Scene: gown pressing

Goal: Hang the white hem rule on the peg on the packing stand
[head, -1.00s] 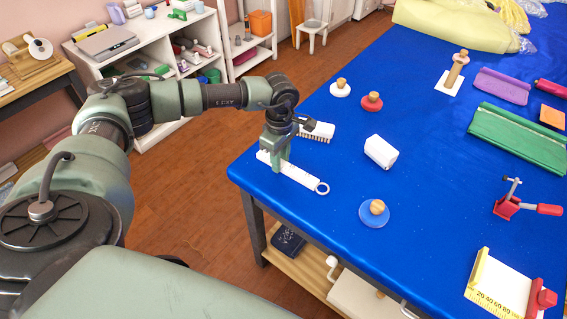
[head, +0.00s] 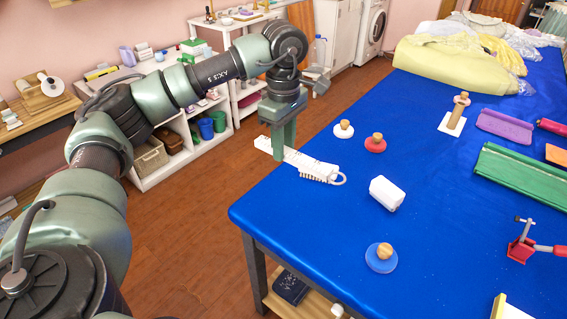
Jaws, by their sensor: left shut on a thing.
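My left gripper (head: 280,142) points down and is shut on the white hem rule (head: 298,160) near its left end. The rule looks raised above the left edge of the blue table, with its ring (head: 338,178) toward the right. It overlaps a white brush (head: 319,174) in the picture and hides part of it. My right gripper is out of view. I cannot identify the packing stand or its peg with certainty.
The blue table (head: 440,210) holds a white block (head: 386,193), a blue-based knob (head: 381,258), a red knob (head: 375,144) and a white knob (head: 343,130). White shelves (head: 180,135) stand at the left. Wooden floor (head: 190,220) lies open between.

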